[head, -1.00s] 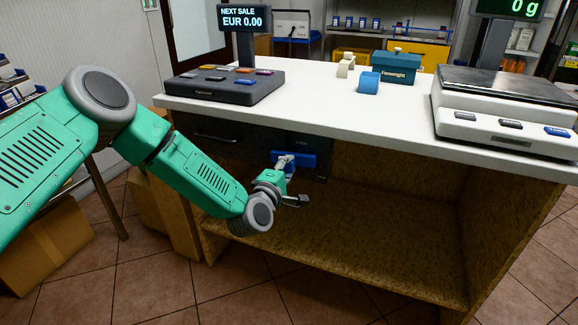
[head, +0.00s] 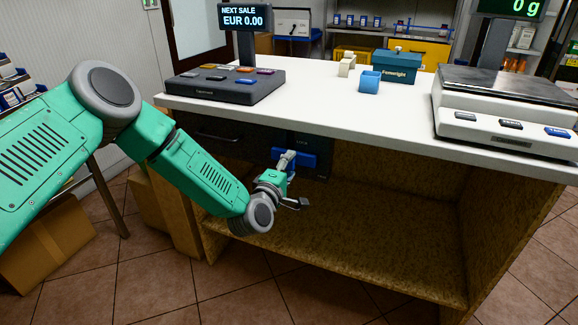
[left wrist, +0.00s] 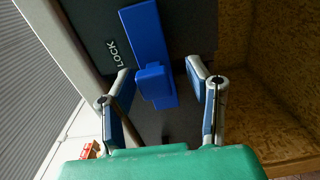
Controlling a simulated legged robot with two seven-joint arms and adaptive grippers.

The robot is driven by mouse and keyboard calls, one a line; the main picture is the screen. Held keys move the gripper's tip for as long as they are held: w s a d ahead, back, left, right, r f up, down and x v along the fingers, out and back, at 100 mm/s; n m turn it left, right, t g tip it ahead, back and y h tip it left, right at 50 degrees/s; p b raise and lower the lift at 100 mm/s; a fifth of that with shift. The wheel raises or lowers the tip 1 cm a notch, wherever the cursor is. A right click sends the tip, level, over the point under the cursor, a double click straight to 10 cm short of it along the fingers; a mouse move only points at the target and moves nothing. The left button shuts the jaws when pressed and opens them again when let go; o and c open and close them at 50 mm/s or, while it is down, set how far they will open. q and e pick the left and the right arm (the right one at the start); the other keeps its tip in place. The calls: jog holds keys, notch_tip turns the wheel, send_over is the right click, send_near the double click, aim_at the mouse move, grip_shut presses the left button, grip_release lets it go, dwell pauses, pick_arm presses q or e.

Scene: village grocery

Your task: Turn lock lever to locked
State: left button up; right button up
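The blue lock lever (head: 307,158) is on the dark front panel under the counter, its bar lying roughly level in the head view. In the left wrist view the lever (left wrist: 148,35) shows as a long blue bar with a raised blue grip, beside the white word LOCK. My left gripper (head: 287,160) is at the lever and partly covers it. In the left wrist view the two fingers of my left gripper (left wrist: 160,78) are apart, one on each side of the raised grip, with visible gaps. My right gripper is not in view.
The white counter top (head: 310,115) overhangs the panel close above my left gripper. A dark drawer (head: 215,135) is to the left. The wooden shelf space (head: 390,210) below right is empty. A scale (head: 505,110) and a keypad (head: 225,85) stand on the counter.

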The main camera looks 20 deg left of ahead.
pick_arm(q)
jog(key=shift+r, duration=0.15)
jog(key=shift+s, duration=0.2)
jog(key=s, duration=1.1)
jog(key=shift+s+a, duration=0.25)
jog(key=shift+s, duration=0.05)
